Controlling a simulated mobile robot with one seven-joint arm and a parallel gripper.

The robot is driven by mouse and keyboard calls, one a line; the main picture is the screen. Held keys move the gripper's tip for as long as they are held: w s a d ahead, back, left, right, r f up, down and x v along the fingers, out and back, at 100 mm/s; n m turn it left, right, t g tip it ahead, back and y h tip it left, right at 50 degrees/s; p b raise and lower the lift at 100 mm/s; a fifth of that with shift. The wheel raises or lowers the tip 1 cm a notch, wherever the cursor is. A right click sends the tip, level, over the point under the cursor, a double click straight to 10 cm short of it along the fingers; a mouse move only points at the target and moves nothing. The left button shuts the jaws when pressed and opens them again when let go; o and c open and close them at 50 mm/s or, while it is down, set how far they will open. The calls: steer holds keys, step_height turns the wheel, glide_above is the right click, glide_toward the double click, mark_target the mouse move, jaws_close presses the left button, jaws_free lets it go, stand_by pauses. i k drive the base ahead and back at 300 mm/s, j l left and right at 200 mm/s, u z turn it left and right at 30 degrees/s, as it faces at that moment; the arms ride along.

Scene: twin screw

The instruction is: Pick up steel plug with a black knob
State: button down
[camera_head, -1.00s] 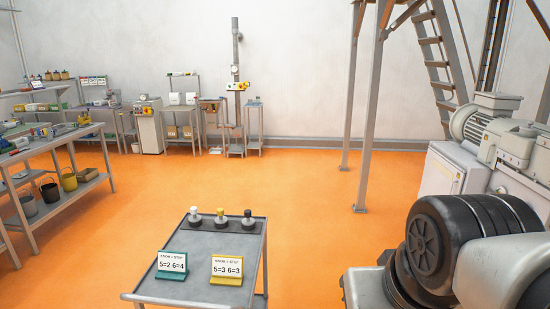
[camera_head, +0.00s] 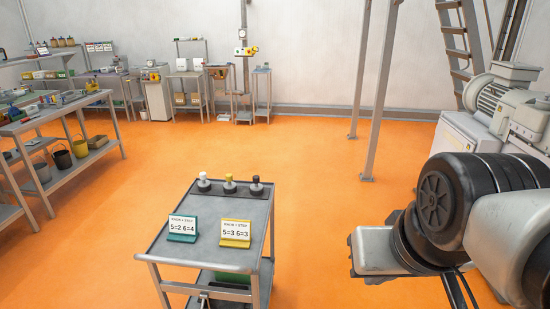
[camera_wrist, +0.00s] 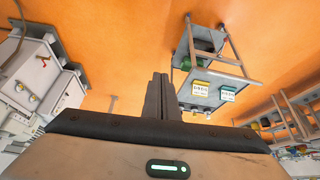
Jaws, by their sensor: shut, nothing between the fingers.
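The steel plug with a black knob (camera_head: 256,186) stands upright at the right end of a row of three plugs at the far edge of a grey cart (camera_head: 203,250). A white-knobbed plug (camera_head: 204,182) stands at the left and a yellow-knobbed plug (camera_head: 229,183) in the middle. In the wrist view my gripper (camera_wrist: 160,80) is shut and empty, with its fingers together. The cart also shows there, upside down, beyond and to the right of the fingers (camera_wrist: 226,63). The gripper is far from the plugs. It is not visible in the head view.
A green sign (camera_head: 182,229) and a yellow sign (camera_head: 235,233) stand on the cart's near part. A shelf bench (camera_head: 60,122) with buckets is on the left. Machinery (camera_head: 500,110) and metal posts (camera_head: 380,90) are on the right. Orange floor around the cart is clear.

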mark_target(256, 187)
steer(key=i+l+z, duration=0.3)
steer(key=i+z, duration=0.3)
steer(key=i, duration=0.15)
steer(key=i+l+z, duration=0.1)
steer(key=i, duration=0.4)
steer(key=i+l+z, duration=0.1)
steer(key=i, duration=0.35)
steer(key=i+l, duration=0.2)
steer(key=i, duration=0.3)
steer(key=i+u, duration=0.65)
steer(key=i, duration=0.25)
steer(key=i+l+u, duration=0.15)
steer(key=i+u, duration=0.4)
steer(key=u, duration=0.2)
steer(key=i+u, duration=0.2)
steer(key=u, duration=0.2)
steer(key=i+u, duration=0.2)
steer(key=u, duration=0.25)
steer(key=i+l+u, duration=0.15)
steer(key=u, duration=0.25)
steer(key=i+u, duration=0.2)
steer(key=u, duration=0.25)
steer(key=i+u, duration=0.25)
steer(key=u, duration=0.2)
steer(key=i+l+u, duration=0.15)
steer(key=u, duration=0.3)
steer(key=i+l, duration=0.05)
